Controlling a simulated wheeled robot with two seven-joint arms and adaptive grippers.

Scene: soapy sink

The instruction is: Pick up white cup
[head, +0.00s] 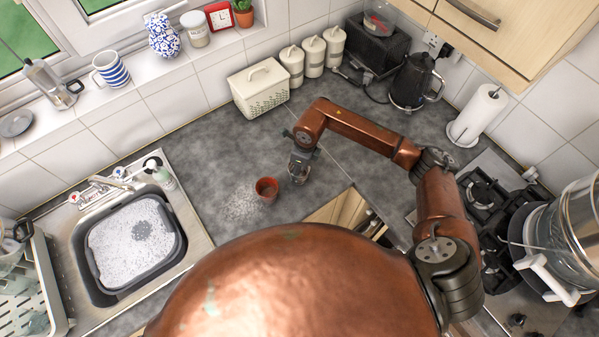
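No plain white cup shows on the counter. The only cup there is a small reddish-brown one (266,191), standing upright beside a patch of pale foam. A blue-and-white striped mug (110,71) stands on the windowsill at the upper left. My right gripper (299,174) hangs down over the counter, just right of the reddish-brown cup and apart from it. Its fingers are too small and dark to tell whether they are open or shut. My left gripper is not in view.
A sink (137,243) with a grey basin of suds lies at the left, a soap bottle (160,174) behind it. A cream bread bin (259,88), canisters (313,56) and a black kettle (413,80) line the back. A hob (489,200) is at the right.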

